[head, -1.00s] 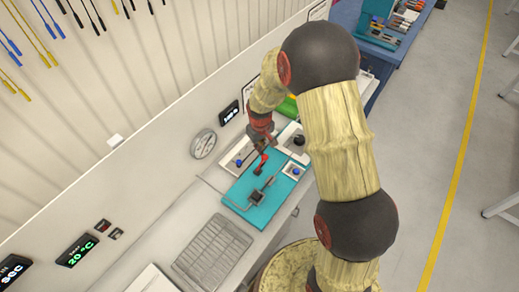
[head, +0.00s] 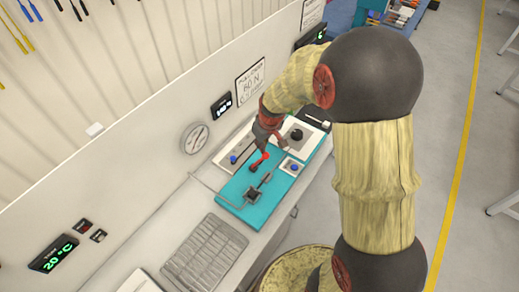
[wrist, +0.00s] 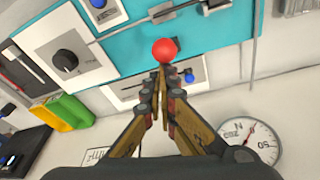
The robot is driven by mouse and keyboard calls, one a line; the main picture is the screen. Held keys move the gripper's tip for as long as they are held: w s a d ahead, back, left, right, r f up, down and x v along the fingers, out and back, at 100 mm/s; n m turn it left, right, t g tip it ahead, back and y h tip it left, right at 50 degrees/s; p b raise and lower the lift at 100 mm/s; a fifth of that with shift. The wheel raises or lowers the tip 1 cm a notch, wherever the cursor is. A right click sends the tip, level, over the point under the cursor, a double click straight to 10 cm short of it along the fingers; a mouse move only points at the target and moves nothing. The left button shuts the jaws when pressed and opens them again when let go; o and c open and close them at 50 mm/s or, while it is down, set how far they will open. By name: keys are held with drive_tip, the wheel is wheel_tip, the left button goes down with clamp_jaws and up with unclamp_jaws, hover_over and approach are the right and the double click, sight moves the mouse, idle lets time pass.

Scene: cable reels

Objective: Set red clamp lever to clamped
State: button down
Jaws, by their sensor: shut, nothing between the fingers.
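The red clamp lever (head: 260,162) stands on the teal board (head: 232,190) on the bench, tilted up. Its round red knob (wrist: 164,50) is in the upper middle of the wrist view. My gripper (head: 275,142) is just above and beside the lever in the head view. In the wrist view my fingers (wrist: 163,78) are shut, with nothing between them, and their tips are just below the knob in the picture. I cannot tell whether they touch it. Part of the lever's shaft is hidden behind the knob.
A round gauge (head: 195,138) is at the wall. A wire rack (head: 206,256) lies nearer. Green and yellow blocks (wrist: 66,112) show in the wrist view.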

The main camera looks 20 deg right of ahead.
drive_tip(key=shift+t+y, duration=0.4)
drive_tip(key=shift+t, duration=0.1)
drive_tip(key=s+d+f+b, duration=0.2)
drive_tip(key=s+f+b, duration=0.1)
drive_tip(key=b, duration=0.3)
drive_tip(key=s+d+f+b, duration=0.2)
drive_tip(key=s+f+b, duration=0.1)
drive_tip(key=b, duration=0.3)
drive_tip(key=s+d+f+b, duration=0.2)
drive_tip(key=s+f+b, duration=0.1)
drive_tip(key=b, duration=0.3)
drive_tip(key=shift+s+d+f+b, duration=0.15)
drive_tip(key=shift+s+f+b, duration=0.05)
drive_tip(key=shift+f+b, duration=0.45)
drive_tip(key=shift+s+d+f+b, duration=0.1)
drive_tip(key=shift+s+f+b, duration=0.1)
drive_tip(key=shift+f+b, duration=0.4)
drive_tip(key=shift+f, duration=0.15)
wheel_tip(320, 180, up, 4)
drive_tip(key=w+p, duration=0.2)
drive_tip(key=p, duration=0.1)
drive_tip(key=s+d+r+p, duration=0.1)
drive_tip(key=s+d, duration=0.3)
drive_tip(key=s, duration=0.4)
drive_tip(key=shift+s+d+r, duration=0.15)
drive_tip(key=shift+d+r, duration=0.15)
drive_tip(key=shift+d, duration=0.05)
